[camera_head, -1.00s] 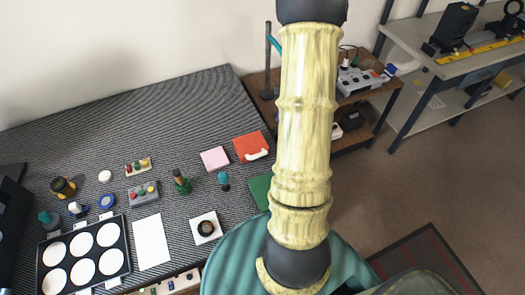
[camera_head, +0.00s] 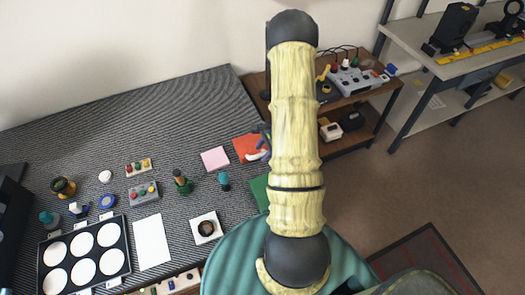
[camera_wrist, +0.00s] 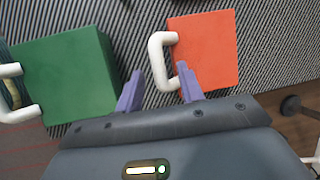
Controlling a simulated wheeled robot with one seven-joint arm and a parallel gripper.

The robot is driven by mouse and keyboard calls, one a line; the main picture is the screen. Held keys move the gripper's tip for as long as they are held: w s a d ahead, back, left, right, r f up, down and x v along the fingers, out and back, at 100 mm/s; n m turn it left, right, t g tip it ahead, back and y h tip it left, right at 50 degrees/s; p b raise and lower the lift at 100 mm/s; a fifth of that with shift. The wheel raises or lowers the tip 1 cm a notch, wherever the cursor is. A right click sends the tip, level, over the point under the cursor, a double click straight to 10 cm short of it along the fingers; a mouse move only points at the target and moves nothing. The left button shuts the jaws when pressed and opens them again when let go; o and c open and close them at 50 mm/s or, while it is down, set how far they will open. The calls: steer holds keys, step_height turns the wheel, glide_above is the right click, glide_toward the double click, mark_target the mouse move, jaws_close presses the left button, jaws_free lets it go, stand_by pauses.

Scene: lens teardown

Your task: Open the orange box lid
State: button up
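The orange box (camera_wrist: 208,48) has a flat orange top and a white U-shaped handle (camera_wrist: 156,60) on its left side in the wrist view. Its lid looks closed. In the head view the orange box (camera_head: 243,146) sits near the table's right edge, partly hidden by my arm. My gripper (camera_wrist: 159,87) is open, with two purple fingers spread apart. The handle's lower part lies between the fingertips in the picture, close to the right finger. I cannot tell whether they touch. In the head view my gripper is mostly hidden behind my arm.
A green box (camera_wrist: 65,75) with a white handle stands left of my gripper in the wrist view. In the head view a pink square (camera_head: 215,159) and a teal-topped item (camera_head: 224,180) lie left of the orange box. A brown side table (camera_head: 347,98) with devices stands at right.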

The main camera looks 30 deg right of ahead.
steer(key=shift+a+f, duration=0.15)
steer(key=shift+f, duration=0.2)
jaws_close()
steer(key=shift+w+r+p, duration=0.1)
steer(key=shift+r+p, duration=0.1)
steer(key=shift+p, duration=0.15)
